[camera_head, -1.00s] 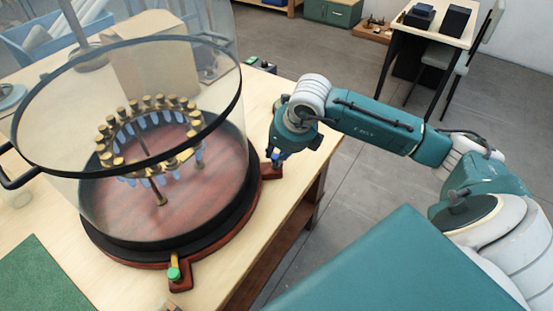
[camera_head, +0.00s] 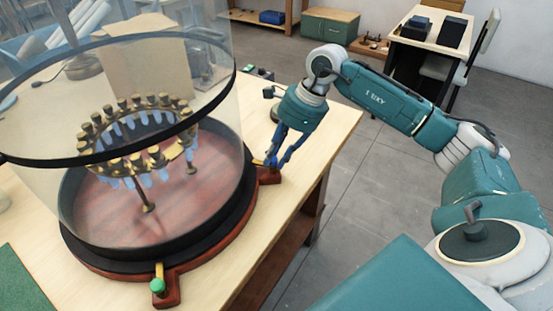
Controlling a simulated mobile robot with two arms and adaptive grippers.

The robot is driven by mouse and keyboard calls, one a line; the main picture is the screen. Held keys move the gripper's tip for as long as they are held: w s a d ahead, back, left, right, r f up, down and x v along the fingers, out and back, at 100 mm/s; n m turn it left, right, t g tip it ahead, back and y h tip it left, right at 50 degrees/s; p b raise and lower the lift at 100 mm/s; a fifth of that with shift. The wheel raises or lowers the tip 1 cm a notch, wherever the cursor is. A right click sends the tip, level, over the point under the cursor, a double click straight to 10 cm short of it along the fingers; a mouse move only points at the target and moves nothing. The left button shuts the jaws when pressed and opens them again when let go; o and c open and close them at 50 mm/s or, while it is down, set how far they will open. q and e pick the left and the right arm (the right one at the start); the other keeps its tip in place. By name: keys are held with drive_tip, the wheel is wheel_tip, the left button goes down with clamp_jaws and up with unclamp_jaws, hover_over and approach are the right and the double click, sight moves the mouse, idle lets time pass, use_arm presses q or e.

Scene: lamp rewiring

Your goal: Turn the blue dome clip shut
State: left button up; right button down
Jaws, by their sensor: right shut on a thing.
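The glass dome (camera_head: 215,105) with a black rim band stands on a round dark red base (camera_head: 215,262), around a ring of brass fittings with bluish bulbs (camera_head: 145,130). My right gripper (camera_head: 273,163) comes down at a slant to the lug on the base's right side. It is shut on the blue dome clip there. The fingers hide most of the clip, and its blue is hard to tell from theirs. A brass strip (camera_head: 258,162) shows beside the fingertips, towards the dome. A green clip (camera_head: 158,286) sits on the front lug. My left gripper is not in view.
The wooden table (camera_head: 335,125) has bare room right of the dome, up to its edge. A small dark item (camera_head: 262,72) lies behind my wrist. A green mat (camera_head: 22,285) lies at the front left.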

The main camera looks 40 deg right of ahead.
drive_tip(key=n, duration=0.2)
drive_tip(key=n+g, duration=0.1)
drive_tip(key=w+n, duration=0.1)
drive_tip(key=n, duration=0.1)
drive_tip(key=shift+r+n+g+y+b, duration=0.3)
drive_tip(key=shift+r+g+y+b, duration=0.05)
drive_tip(key=shift+g+y, duration=0.05)
idle(0.3)
drive_tip(key=c, duration=1.6)
unclamp_jaws()
drive_tip(key=shift+a+f, duration=0.15)
drive_tip(key=shift+s+d, duration=0.1)
drive_tip(key=shift+d, duration=0.1)
drive_tip(key=v, duration=1.2)
drive_tip(key=shift+a, duration=0.25)
